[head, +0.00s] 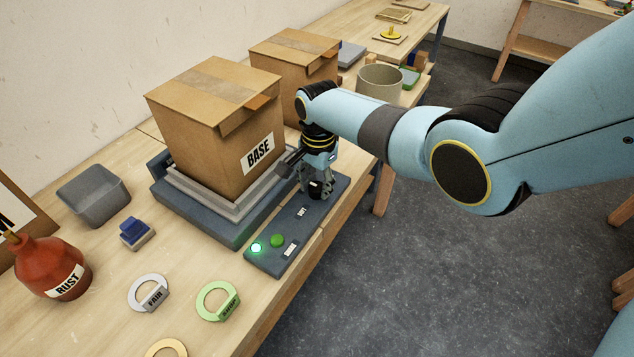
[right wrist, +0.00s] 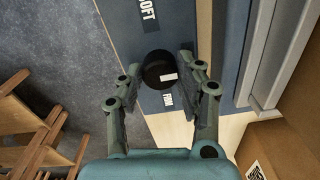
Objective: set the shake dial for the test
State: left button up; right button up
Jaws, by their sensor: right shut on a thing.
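The shake dial is a round black knob (right wrist: 160,70) on a dark blue control panel (right wrist: 133,40); the panel also shows in the head view (head: 268,262). A white mark on the knob sits toward its lower right in the right wrist view. A label reading SOFT (right wrist: 148,12) is above the knob, and another label (right wrist: 168,100), only partly readable, is just below it. My right gripper (right wrist: 165,82) is shut on the knob, one finger on each side. In the head view my right gripper (head: 316,188) covers the knob at the panel's far end. My left gripper is out of view.
The panel has a lit green lamp (head: 257,248) and a green button (head: 278,240). Beside it, a carton marked BASE (head: 215,130) sits on a grey shaker platform (head: 225,225). Rings (head: 218,300), a grey bin (head: 93,195) and a red RUST bottle (head: 50,265) are at the left.

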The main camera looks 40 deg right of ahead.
aim_at(318, 186)
jog(key=o, duration=1.2)
jog(key=shift+c, duration=0.2)
jog(key=shift+r, duration=0.1)
notch_tip(318, 186, up, 12)
jog(key=shift+s, duration=0.1)
